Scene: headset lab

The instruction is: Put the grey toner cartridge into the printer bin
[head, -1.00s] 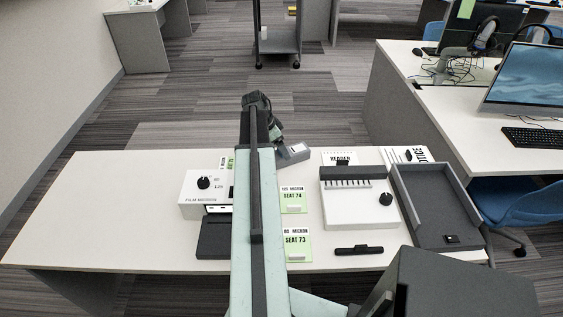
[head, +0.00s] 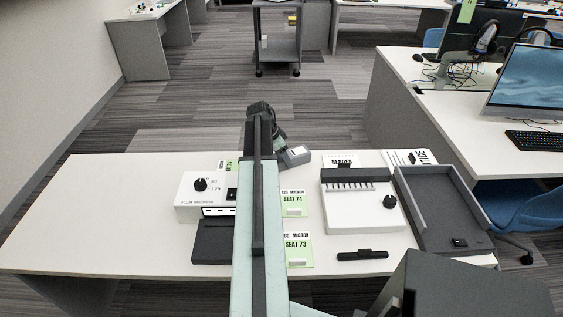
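A grey block with a white label (head: 296,157), which looks like the grey toner cartridge, is at the far edge of the white table, right at the end of my arm. My gripper (head: 283,150) is beside or on it. Its fingers are too small and hidden to show whether they hold the block, and I cannot tell if the block rests on the table. A dark grey open tray (head: 412,205), possibly the printer bin, lies at the table's right end with a small black item (head: 460,242) in its near part.
A white film-micron box (head: 190,205) and dark pad (head: 208,250) lie left of my arm. Green seat cards (head: 298,248), a white binding machine (head: 350,212) and a black bar (head: 362,255) lie right of it. The table's left part is clear.

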